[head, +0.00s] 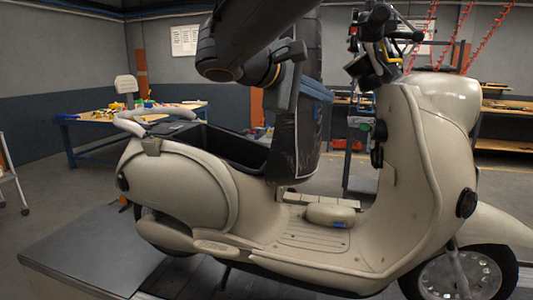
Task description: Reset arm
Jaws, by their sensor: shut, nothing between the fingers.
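My gripper (281,101) shows small and dark at the end of my arm, at the upper middle of the head view. It is shut with nothing in it, and its fingertips are hard to make out against the dark raised seat (307,135) behind. A cream scooter (190,185) fills the lower middle and right. Its seat stands upright, and the black storage bin (228,147) below is open. My gripper is above the right end of this bin in the picture; I cannot tell how far apart they are.
A rounded beige object (330,214) and a row of pale blocks (318,200) lie on the scooter's footboard. The handlebars (378,45) rise right of my arm. A grey platform (90,250) is lower left. A cluttered workbench (75,122) stands behind left.

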